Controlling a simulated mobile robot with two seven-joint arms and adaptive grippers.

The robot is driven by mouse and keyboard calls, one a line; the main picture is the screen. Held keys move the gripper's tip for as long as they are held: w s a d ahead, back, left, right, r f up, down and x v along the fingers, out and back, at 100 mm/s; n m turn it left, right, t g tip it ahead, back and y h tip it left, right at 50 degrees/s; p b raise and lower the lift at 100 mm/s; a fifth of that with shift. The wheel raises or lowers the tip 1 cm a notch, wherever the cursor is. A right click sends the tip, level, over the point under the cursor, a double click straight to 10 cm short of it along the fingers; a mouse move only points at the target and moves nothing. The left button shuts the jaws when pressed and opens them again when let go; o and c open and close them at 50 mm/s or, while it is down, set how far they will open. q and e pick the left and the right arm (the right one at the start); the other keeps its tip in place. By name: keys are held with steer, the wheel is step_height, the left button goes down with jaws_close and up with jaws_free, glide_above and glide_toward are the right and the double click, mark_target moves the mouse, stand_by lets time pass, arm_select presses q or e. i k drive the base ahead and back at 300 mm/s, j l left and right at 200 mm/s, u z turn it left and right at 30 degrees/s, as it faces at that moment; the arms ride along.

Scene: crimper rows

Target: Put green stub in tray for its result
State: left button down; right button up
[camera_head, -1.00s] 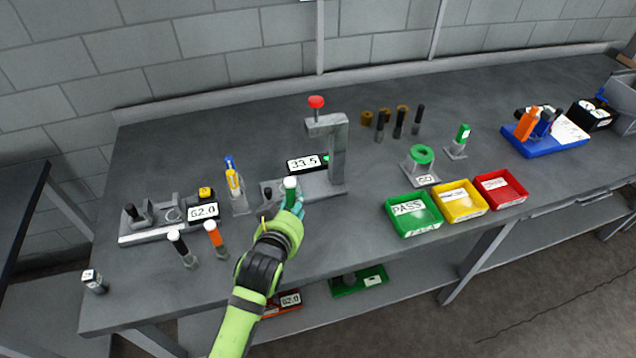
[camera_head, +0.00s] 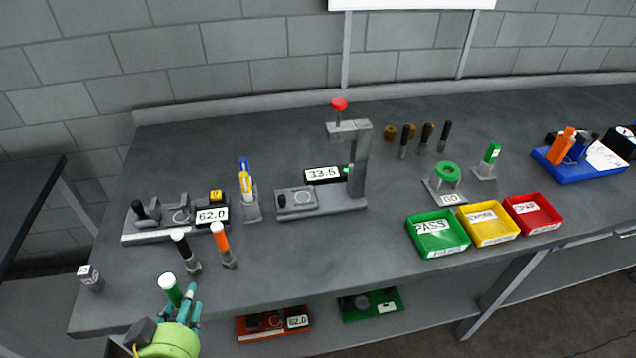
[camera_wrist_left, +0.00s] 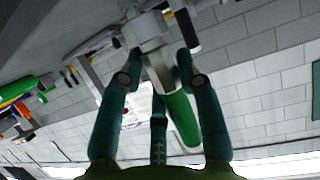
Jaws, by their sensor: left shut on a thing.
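The green stub (camera_head: 170,288), with a white end, is held by my left gripper (camera_head: 183,300) at the table's front left edge. In the left wrist view the fingers are closed around the stub's grey metal part, and its green body (camera_wrist_left: 182,118) shows between them. A green tray (camera_head: 437,246) labelled PASS, a yellow tray (camera_head: 490,236) and a red tray (camera_head: 535,225) stand side by side at the right front; I see nothing in them. The yellow and red labels are hard to read. My right gripper is out of view.
A press (camera_head: 358,165) with a red knob has a display (camera_head: 325,175) reading 33.5. A left gauge display (camera_head: 212,215) reads 62.0. A black stub (camera_head: 185,250) and an orange stub (camera_head: 222,245) stand near my gripper. A green ring gauge (camera_head: 447,172) stands behind the trays.

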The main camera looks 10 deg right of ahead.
mark_target(485, 225)
steer(key=l+u, duration=0.25)
steer(key=l, duration=0.45)
steer(key=l+u, duration=0.25)
steer(key=l, duration=0.4)
steer(key=k+l+u, duration=0.25)
steer(key=l, duration=0.45)
steer(key=k+l, duration=0.1)
steer(key=l, duration=1.25)
steer(key=k, duration=0.05)
